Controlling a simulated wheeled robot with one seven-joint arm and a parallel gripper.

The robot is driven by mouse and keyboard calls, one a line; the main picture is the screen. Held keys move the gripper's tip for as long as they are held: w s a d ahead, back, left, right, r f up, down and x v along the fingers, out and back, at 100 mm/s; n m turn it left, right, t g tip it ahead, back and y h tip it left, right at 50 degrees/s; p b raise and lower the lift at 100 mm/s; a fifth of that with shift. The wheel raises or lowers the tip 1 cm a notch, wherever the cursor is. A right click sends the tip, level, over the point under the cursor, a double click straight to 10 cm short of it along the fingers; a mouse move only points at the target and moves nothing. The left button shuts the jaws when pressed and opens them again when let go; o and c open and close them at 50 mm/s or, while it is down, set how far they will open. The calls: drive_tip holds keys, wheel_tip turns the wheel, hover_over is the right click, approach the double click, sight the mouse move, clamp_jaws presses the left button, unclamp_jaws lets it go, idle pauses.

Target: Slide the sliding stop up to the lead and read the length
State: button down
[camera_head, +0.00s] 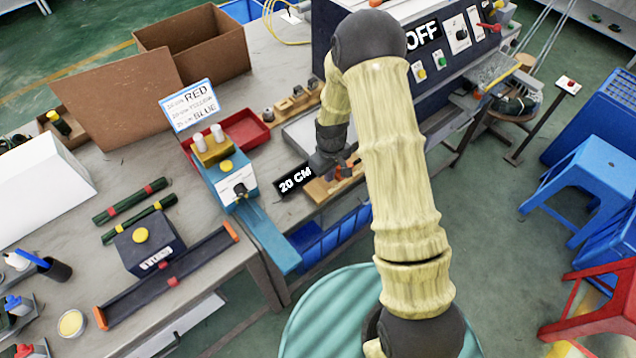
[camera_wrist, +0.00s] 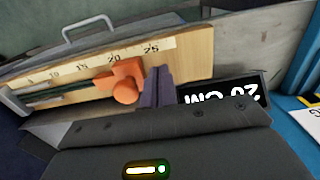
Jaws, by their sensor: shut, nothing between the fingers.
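The wooden measuring board (camera_wrist: 190,50) with a number scale crosses the wrist view; it also shows in the head view (camera_head: 318,192). The orange sliding stop (camera_wrist: 127,82) sits on it, below the marks between 20 and 25. The dark green lead (camera_wrist: 60,93) lies along the board to the stop's left. Whether its end touches the stop is unclear. My gripper (camera_wrist: 157,76) is shut and empty, its fingers close beside the stop's right side; contact cannot be told. In the head view my gripper (camera_head: 334,162) is over the board. The display (camera_head: 295,180) reads 20 CM.
A teal and yellow device (camera_head: 228,180) stands left of the board. A red tray (camera_head: 245,134) and the control panel marked OFF (camera_head: 440,60) are behind. A blue bin (camera_head: 325,235) is below the bench edge. A metal handle (camera_wrist: 88,25) rises beyond the board.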

wheel_tip(320, 180, up, 7)
drive_tip(key=p, duration=0.5)
idle(0.7)
idle(0.4)
drive_tip(key=s+d+r+m+t, duration=0.1)
drive_tip(key=s+d+r+m, duration=0.2)
drive_tip(key=s+r, duration=0.5)
drive_tip(key=s+d+r+m+t, duration=0.1)
drive_tip(key=s+d+r+m, duration=0.2)
drive_tip(key=s+r, duration=0.6)
wheel_tip(320, 180, up, 3)
drive_tip(key=shift+d+f+m+t, duration=0.1)
drive_tip(key=shift+d+m+t, duration=0.2)
drive_tip(key=shift+d+m, duration=0.15)
idle(0.7)
